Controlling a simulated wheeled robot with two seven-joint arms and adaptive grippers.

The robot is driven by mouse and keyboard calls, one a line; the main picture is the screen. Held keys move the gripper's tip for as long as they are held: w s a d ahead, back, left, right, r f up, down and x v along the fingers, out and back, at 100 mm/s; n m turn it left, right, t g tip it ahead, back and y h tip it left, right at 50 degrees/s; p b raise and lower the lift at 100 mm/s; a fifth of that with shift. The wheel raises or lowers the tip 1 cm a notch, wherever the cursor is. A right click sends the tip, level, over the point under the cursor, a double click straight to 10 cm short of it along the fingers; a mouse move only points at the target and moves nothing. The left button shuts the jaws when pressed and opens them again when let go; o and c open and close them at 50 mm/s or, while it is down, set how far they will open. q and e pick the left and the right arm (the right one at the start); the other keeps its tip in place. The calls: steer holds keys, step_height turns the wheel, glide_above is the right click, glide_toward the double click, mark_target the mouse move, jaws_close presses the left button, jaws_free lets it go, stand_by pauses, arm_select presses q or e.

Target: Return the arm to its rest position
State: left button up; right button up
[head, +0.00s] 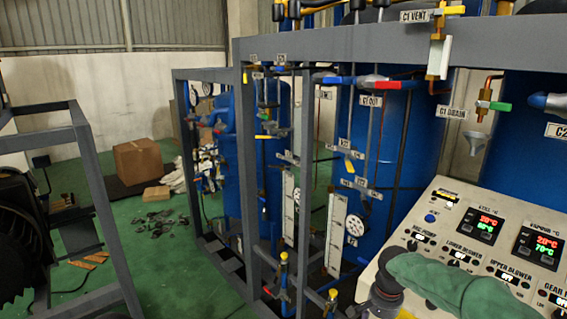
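A green-sleeved arm of mine (440,281) crosses the lower right, in front of the control panel (459,222). A dark joint (386,284) shows at its left end, at the bottom edge of the picture. No gripper fingers show, so I cannot see what either gripper holds. My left arm is not in view.
A grey metal frame (246,170) with blue tanks (371,150), valves and gauges stands close ahead. The panel displays (482,228) are lit. Another grey frame (97,190) stands at left.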

steer(key=s+a+f+n+y+b, duration=0.1)
steer(key=s+a+f+n+b, duration=0.3)
steer(key=f, duration=0.9)
steer(key=s+a+f+m+y+b, duration=0.1)
steer(key=s+a+f+y, duration=0.3)
steer(key=f, duration=0.9)
steer(key=s+a+f+n+b, duration=0.1)
steer(key=s+a+f+b, duration=0.1)
steer(key=s+f, duration=0.6)
steer(key=s+a+f+n+h+b, duration=0.1)
steer(key=s+a+f+b, duration=0.1)
steer(key=s+a+f, duration=0.3)
steer(key=s+f, duration=0.4)
steer(key=shift+s+f+b, duration=0.25)
steer(key=shift+s+b, duration=0.1)
steer(key=shift+b, duration=0.05)
steer(key=shift+a, duration=0.1)
